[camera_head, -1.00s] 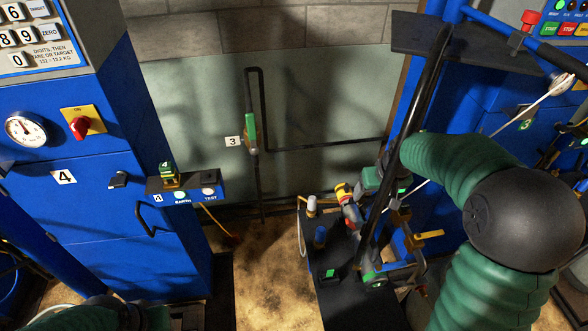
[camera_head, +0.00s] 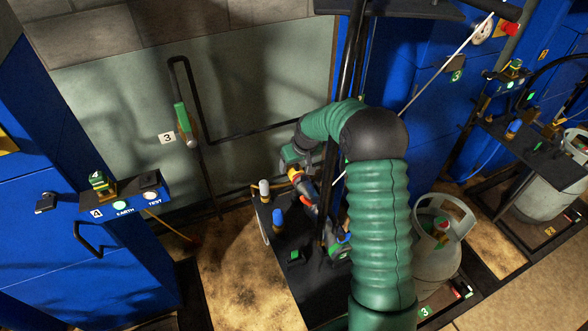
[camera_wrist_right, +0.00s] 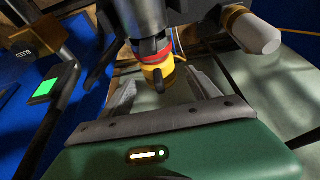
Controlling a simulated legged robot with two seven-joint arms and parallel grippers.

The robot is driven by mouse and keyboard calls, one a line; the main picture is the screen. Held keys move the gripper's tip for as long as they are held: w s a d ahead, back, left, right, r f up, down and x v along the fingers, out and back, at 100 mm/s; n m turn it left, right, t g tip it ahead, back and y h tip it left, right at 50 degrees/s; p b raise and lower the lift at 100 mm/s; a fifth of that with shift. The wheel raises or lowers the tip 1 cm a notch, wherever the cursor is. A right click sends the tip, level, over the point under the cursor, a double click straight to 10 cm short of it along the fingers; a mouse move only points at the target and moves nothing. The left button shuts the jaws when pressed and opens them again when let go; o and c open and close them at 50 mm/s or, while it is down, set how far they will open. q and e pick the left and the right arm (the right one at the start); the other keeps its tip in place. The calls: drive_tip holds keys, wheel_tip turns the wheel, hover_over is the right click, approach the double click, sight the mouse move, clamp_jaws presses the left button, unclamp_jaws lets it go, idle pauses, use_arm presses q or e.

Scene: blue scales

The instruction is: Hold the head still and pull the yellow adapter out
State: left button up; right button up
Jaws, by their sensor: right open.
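The yellow adapter (camera_head: 295,174) sits at the upper end of the grey filling head (camera_head: 309,190), which has a red band, above the black stand. In the right wrist view the yellow adapter (camera_wrist_right: 158,75) projects from the red-ringed dark head (camera_wrist_right: 145,22). My right gripper (camera_head: 292,160) is at the adapter's end in the head view, partly hidden by its arm. In the wrist view the right gripper (camera_wrist_right: 162,82) is open, with a finger on either side of the adapter and gaps visible. My left gripper is out of view.
The black stand (camera_head: 280,285) also carries a white-capped post (camera_head: 264,188) and a blue-capped post (camera_head: 278,218). A black upright and my right arm crowd its right side. A gas cylinder (camera_head: 437,250) stands to the right.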

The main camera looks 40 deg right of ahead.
sight(294, 167)
drive_tip(key=x, duration=0.2)
drive_tip(key=shift+w+d+f, duration=0.15)
drive_tip(key=shift+d+f, duration=0.05)
drive_tip(key=shift+f, duration=0.15)
drive_tip(key=shift+w+f, duration=0.1)
drive_tip(key=shift+f, duration=0.15)
drive_tip(key=shift+a, duration=0.1)
drive_tip(key=shift+r, duration=0.1)
